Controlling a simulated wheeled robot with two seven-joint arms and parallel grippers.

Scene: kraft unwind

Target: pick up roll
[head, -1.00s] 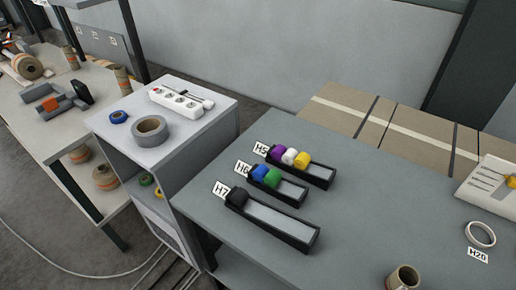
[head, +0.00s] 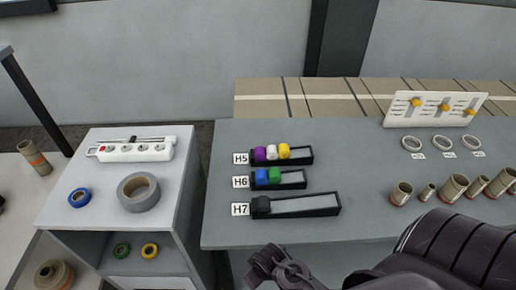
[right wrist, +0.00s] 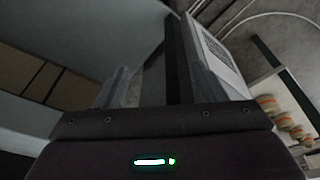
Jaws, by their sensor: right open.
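Several rolls are in the head view. A grey tape roll (head: 138,205) and a smaller blue roll (head: 79,198) lie flat on the white-topped cabinet. A blue and a green roll (head: 268,175) sit in tray H6, and a black roll (head: 260,206) is at the left end of tray H7. My right gripper (right wrist: 155,82) is open, with nothing visible between its fingers in the right wrist view. In the head view my right arm comes in at the bottom right, below tray H7. My left gripper is out of view.
Several brown cores (head: 452,188) stand at the right of the grey table (head: 370,150). White rings (head: 442,143) and a white board with yellow knobs (head: 436,108) are behind them. A power strip (head: 136,152) lies at the back of the cabinet (head: 165,214). A gap separates cabinet and table.

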